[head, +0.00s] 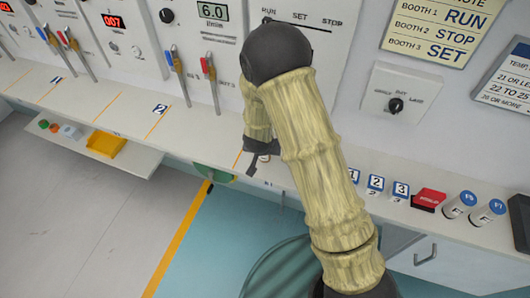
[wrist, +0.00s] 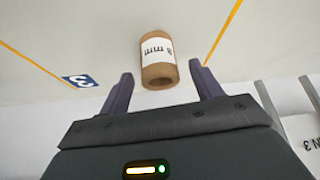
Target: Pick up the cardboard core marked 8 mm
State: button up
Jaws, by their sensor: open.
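The cardboard core (wrist: 158,72) is a brown tube with a white label that reads 8 mm, upside down in the wrist view. It lies on the pale bench top just beyond my fingertips. My gripper (wrist: 160,88) is open, with one dark finger to each side of the core's near end. The core's near end shows its open hole. In the head view, my gripper (head: 258,152) is over the bench edge, partly behind my arm. The core is mostly hidden there.
A blue tag marked 3 (wrist: 78,80) lies left of the core, between yellow lines. In the head view, numbered blocks (head: 375,186), a red block (head: 428,198) and blue-capped canisters (head: 488,212) stand on the bench at right. A control panel wall rises behind.

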jog(key=shift+w+f, duration=0.4)
jog(key=shift+f, duration=0.2)
jog(key=c, duration=1.1)
jog(key=shift+o, duration=0.2)
notch_tip(320, 180, up, 10)
jog(key=p, duration=0.2)
